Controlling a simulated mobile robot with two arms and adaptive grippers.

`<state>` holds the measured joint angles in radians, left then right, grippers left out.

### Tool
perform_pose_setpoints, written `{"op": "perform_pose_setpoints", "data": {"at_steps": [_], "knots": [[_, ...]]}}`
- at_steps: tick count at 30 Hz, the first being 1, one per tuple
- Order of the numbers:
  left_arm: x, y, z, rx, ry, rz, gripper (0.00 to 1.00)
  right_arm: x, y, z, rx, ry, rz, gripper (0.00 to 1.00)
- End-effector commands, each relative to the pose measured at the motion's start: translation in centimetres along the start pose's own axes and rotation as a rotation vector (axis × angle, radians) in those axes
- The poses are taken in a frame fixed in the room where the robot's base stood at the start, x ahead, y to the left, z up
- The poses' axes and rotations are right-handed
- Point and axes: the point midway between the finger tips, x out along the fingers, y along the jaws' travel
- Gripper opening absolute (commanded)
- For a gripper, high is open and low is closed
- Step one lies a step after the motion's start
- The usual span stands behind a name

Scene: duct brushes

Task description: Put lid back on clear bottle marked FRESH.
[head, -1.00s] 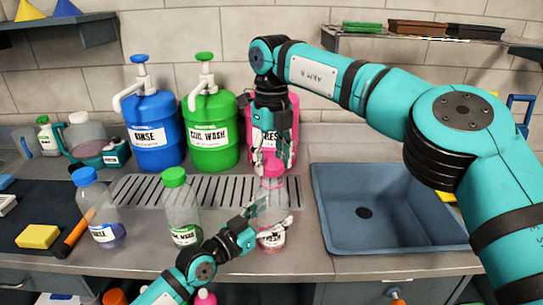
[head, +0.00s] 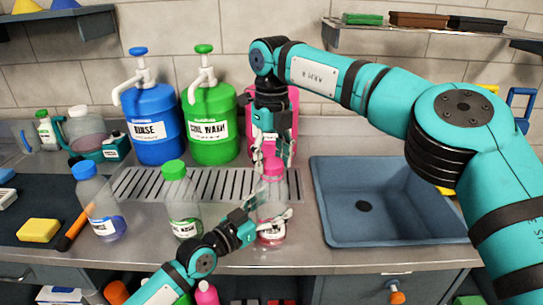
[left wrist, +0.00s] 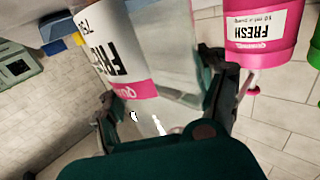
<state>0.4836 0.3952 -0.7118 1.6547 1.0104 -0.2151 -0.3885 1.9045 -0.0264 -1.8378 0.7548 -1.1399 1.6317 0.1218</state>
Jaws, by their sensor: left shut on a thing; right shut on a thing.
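The clear bottle marked FRESH (head: 271,205) stands in front of the drain grate, its lower part near the counter's front edge. My left gripper (head: 264,216) is shut on its side. The left wrist view shows the bottle (left wrist: 120,50) between the fingers, its FRESH label upside down in that picture. My right gripper (head: 272,152) is shut on the pink lid (head: 273,169), which is over the bottle's mouth. I cannot tell whether the lid rests on the neck or is just above it.
A pink FRESH jug (left wrist: 262,28) stands behind the right gripper. Blue RINSE (head: 155,125) and green jugs (head: 210,128) stand to its left. A green-capped bottle (head: 182,208) is close left of my left gripper. A blue sink (head: 390,170) lies to the right.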

Motion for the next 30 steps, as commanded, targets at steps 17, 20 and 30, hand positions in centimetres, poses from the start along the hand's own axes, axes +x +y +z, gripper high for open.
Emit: {"op": "perform_pose_setpoints", "data": {"at_steps": [17, 20, 30], "knots": [[0.0, 0.01, 0.05, 0.0, -0.001, 0.0, 0.0, 0.62, -0.01, 0.0, 0.201, -0.001, 0.0, 0.36], [0.0, 0.02, 0.06, 0.0, -0.001, 0.0, 0.0, 0.63, -0.05, -0.01, 0.419, -0.003, 0.0, 0.36], [0.0, 0.03, 0.07, 0.0, -0.002, 0.001, 0.0, 0.66, -0.13, -0.06, 1.188, -0.007, 0.0, 0.36]]}}
